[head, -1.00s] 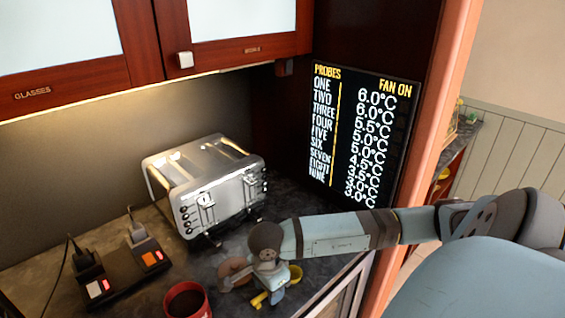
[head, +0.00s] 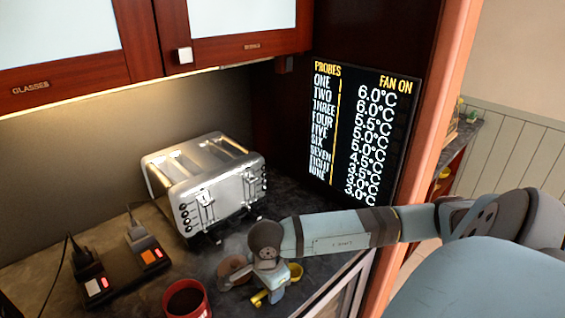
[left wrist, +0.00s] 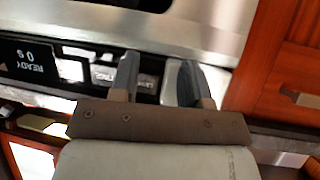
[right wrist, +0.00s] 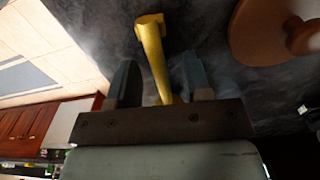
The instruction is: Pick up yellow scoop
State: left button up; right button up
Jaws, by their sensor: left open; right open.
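The yellow scoop (head: 261,298) lies on the dark counter by my right gripper (head: 272,293), which covers part of it in the head view. In the right wrist view its yellow handle (right wrist: 153,50) runs between the two fingers of my open right gripper (right wrist: 158,80). The handle's far end shows beyond the fingertips, and its near part is hidden behind the gripper's palm. I cannot tell whether either finger touches it. My left gripper (left wrist: 160,82) is open and empty in the left wrist view, and it is out of the head view.
A brown round object (right wrist: 265,30) sits beside the scoop, close to my right fingers. A red mug (head: 187,299), a silver toaster (head: 207,185) and plugged sockets (head: 125,270) stand on the counter. A panel reading READY (left wrist: 32,58) is near my left gripper.

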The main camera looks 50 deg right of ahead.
jog(key=shift+c, duration=0.3)
grip_shut()
jog(key=shift+r, duration=0.1)
jog(key=shift+r+p, duration=0.35)
jog(key=shift+p, duration=0.35)
notch_tip(320, 180, up, 20)
jog(key=b, duration=0.2)
jog(key=shift+f, duration=0.2)
